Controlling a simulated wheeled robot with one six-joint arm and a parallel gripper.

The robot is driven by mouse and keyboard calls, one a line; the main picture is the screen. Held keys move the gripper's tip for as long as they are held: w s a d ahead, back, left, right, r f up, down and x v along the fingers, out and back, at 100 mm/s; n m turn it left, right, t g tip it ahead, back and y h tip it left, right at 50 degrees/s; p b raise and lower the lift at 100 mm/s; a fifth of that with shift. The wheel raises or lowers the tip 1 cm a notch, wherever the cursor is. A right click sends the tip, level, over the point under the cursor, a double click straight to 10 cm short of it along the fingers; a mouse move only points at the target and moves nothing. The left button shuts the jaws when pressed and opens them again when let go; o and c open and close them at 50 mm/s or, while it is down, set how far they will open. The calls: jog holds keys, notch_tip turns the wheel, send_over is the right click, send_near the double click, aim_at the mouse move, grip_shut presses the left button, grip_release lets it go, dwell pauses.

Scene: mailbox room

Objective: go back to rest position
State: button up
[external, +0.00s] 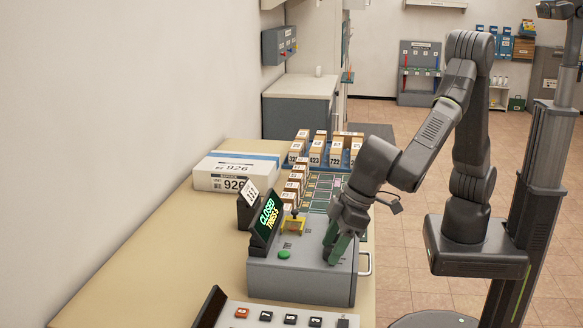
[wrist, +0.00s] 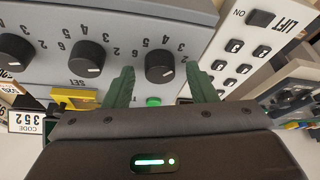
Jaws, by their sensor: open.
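My gripper (external: 336,248) has green fingers and points down at the right part of a grey control box (external: 318,286) on the table. In the wrist view my gripper (wrist: 161,86) is open, with a dark round knob (wrist: 160,68) between and just beyond the fingertips. I cannot tell whether the fingers touch it. Two more knobs, the middle one (wrist: 88,58) and the outer one (wrist: 15,48), stand beside it. My fingers hold nothing that I can see.
A keypad panel (external: 285,316) lies in front. A white 926 parcel (external: 233,172) and several small boxes (external: 314,153) stand behind. The floor right of the table is open.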

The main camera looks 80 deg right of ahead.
jog(key=m+h+p, duration=0.1)
jog(key=m, duration=0.2)
jog(key=shift+a+r, duration=0.1)
jog(key=shift+a, duration=0.05)
jog(key=v, duration=1.3)
jog(key=shift+s+r+b, duration=0.25)
jog(key=shift+s+b, duration=0.05)
jog(key=shift+b, duration=0.1)
jog(key=shift+o, duration=0.3)
jog(key=o, duration=0.8)
jog(key=shift+c, duration=0.2)
jog(key=shift+o, duration=1.2)
jog(key=shift+w+r, duration=0.1)
jog(key=w+d+r+m+g+p, duration=0.25)
jog(key=d+m+p, duration=0.25)
jog(key=d+m, duration=0.35)
jog(key=w+d+r+m+g+p, duration=0.25)
jog(key=d+m+p, duration=0.4)
jog(key=m, duration=0.35)
notch_tip(320, 180, down, 9)
jog(key=b, duration=0.9)
jog(key=shift+w+t+b, duration=0.3)
jog(key=shift+t+b, duration=0.1)
jog(key=shift+d, duration=0.1)
